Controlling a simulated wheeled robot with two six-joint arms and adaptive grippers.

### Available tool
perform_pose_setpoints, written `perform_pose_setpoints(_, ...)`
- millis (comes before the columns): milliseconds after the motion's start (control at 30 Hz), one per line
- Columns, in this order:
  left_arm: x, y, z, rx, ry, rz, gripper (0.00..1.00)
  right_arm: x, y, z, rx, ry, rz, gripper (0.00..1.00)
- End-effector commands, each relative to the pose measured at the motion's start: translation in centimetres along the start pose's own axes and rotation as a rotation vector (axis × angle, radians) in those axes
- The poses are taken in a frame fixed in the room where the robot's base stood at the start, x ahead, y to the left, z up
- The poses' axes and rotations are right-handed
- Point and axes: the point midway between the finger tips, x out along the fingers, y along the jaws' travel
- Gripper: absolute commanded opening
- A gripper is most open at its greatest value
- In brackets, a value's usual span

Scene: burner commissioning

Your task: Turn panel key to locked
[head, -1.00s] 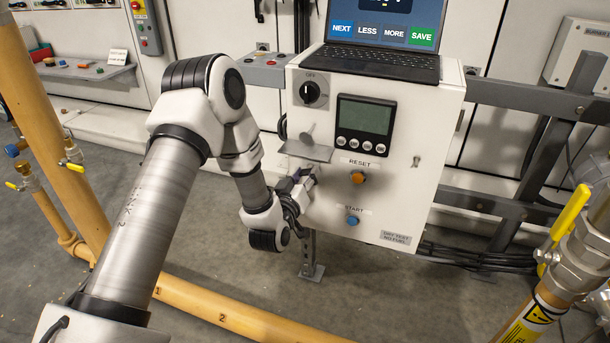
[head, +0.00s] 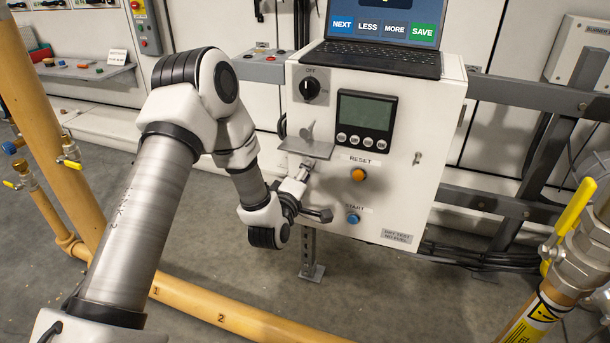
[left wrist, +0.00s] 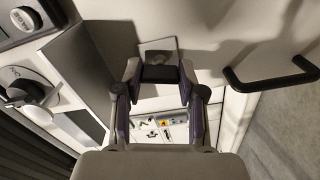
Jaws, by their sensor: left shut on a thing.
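The white control panel (head: 390,205) faces me, with a grey shelf (head: 303,148) at its left. My left gripper (head: 303,178) is at the panel's lower left front, just below the shelf and left of the RESET button. In the left wrist view, its fingertips (left wrist: 160,76) are closed on a small dark piece, apparently the panel key (left wrist: 160,72), in front of a square metal plate (left wrist: 158,48). The fingers hide most of the key, so I cannot read its turn position. My right gripper is not in view.
An OFF switch knob (head: 311,89), a display (head: 365,122), an orange RESET button (head: 358,175) and a blue START button (head: 353,218) are close by. A laptop (head: 375,60) stands on top. A black handle (left wrist: 270,72) shows beside the gripper. Yellow pipes stand left and right.

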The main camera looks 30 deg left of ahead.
Motion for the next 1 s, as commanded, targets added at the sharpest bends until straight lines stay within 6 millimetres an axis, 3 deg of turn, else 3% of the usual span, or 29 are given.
perform_pose_setpoints(433,-0.03,-0.12,0.03,-0.249,0.000,-0.002,0.05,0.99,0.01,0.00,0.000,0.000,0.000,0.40)
perform_pose_setpoints(1000,-0.03,-0.07,0.00,-0.285,0.000,-0.002,0.05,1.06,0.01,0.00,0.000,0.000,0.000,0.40)
